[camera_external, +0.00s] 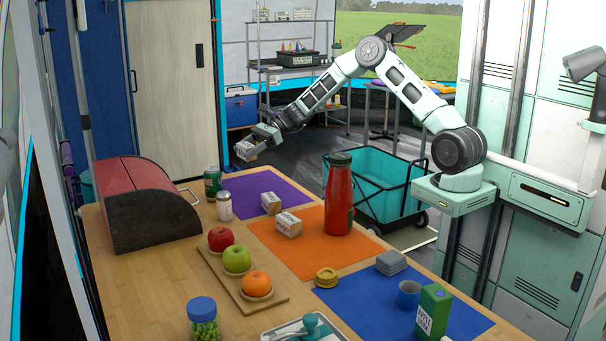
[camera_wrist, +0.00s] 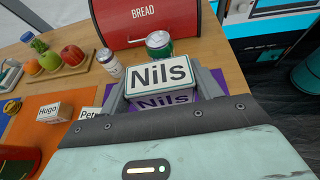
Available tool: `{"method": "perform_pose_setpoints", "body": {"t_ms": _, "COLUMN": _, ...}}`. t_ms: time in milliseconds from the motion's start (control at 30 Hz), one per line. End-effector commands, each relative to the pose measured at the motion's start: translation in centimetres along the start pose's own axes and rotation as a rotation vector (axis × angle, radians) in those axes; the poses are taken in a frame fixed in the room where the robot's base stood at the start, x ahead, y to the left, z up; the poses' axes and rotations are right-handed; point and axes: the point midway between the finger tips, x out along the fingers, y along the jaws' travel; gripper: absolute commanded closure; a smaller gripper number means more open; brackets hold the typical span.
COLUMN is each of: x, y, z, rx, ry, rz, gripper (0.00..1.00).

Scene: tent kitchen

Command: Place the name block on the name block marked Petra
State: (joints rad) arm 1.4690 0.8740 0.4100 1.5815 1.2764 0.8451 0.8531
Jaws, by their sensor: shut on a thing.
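In the wrist view the name shows on two faces of the block, between the fingers. The block marked with "Pet", its other letters hidden by my gripper (camera_wrist: 160,92), stands at the lower left of the wrist view (camera_wrist: 87,114). It is the block on the purple mat in the external view (camera_external: 271,203). A block marked Hugo (camera_wrist: 48,112) stands on the orange mat (camera_external: 270,240), also in the external view (camera_external: 288,224).
A tall red bottle (camera_external: 339,195) stands on the orange mat's right. Fruit sits on a wooden board (camera_external: 230,285). A teal cart (camera_external: 375,190) stands beyond the table.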

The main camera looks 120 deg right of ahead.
Motion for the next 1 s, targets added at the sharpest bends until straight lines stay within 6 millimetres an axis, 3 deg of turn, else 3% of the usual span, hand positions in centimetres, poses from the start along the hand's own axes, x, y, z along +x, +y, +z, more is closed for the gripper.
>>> {"method": "perform_pose_setpoints", "body": {"t_ms": 33, "x": 0.2, "y": 2.5, "z": 1.2, "rx": -0.019, "ry": 0.002, "rz": 0.046, "gripper": 0.6}}
{"method": "perform_pose_setpoints", "body": {"t_ms": 200, "x": 0.5, "y": 9.8, "z": 2.8, "rx": -0.074, "ry": 0.001, "rz": 0.178, "gripper": 0.6}}
{"method": "perform_pose_setpoints", "body": {"t_ms": 400, "x": 0.1, "y": 15.4, "z": 3.7, "rx": -0.113, "ry": -0.005, "rz": 0.277, "gripper": 0.6}}
{"method": "perform_pose_setpoints", "body": {"t_ms": 500, "x": 0.2, "y": 16.6, "z": 3.5, "rx": -0.121, "ry": -0.008, "rz": 0.299, "gripper": 0.6}}
{"method": "perform_pose_setpoints", "body": {"t_ms": 600, "x": 0.8, "y": 17.0, "z": 2.1, "rx": -0.121, "ry": -0.009, "rz": 0.307, "gripper": 0.6}}
{"method": "perform_pose_setpoints", "body": {"t_ms": 800, "x": 2.1, "y": 17.0, "z": -1.1, "rx": -0.121, "ry": -0.01, "rz": 0.305, "gripper": 0.6}}
{"method": "perform_pose_setpoints", "body": {"t_ms": 1000, "x": 2.7, "y": 16.9, "z": -2.5, "rx": -0.123, "ry": -0.009, "rz": 0.303, "gripper": 0.6}}
